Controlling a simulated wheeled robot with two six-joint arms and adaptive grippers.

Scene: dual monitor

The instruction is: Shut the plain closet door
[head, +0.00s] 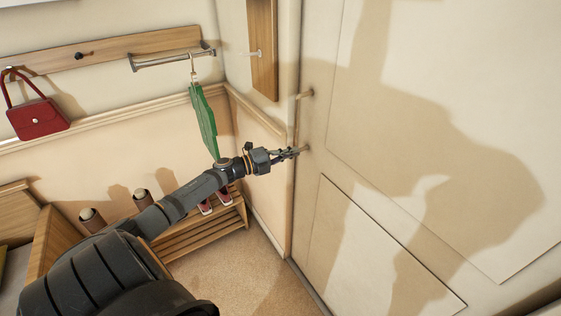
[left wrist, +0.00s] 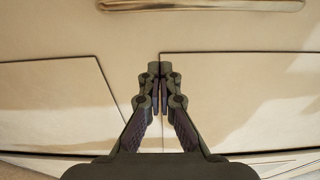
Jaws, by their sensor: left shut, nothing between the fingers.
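The plain cream closet door (head: 420,110) with raised panels fills the right of the head view. Its left edge runs down beside the wall corner; I cannot tell whether a gap stays open there. Contact is not clear. My right gripper is not in view.
A slatted wooden shoe rack (head: 215,232) with shoes stands low by the wall. Some carpet (head: 235,270) is free in front of the door.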

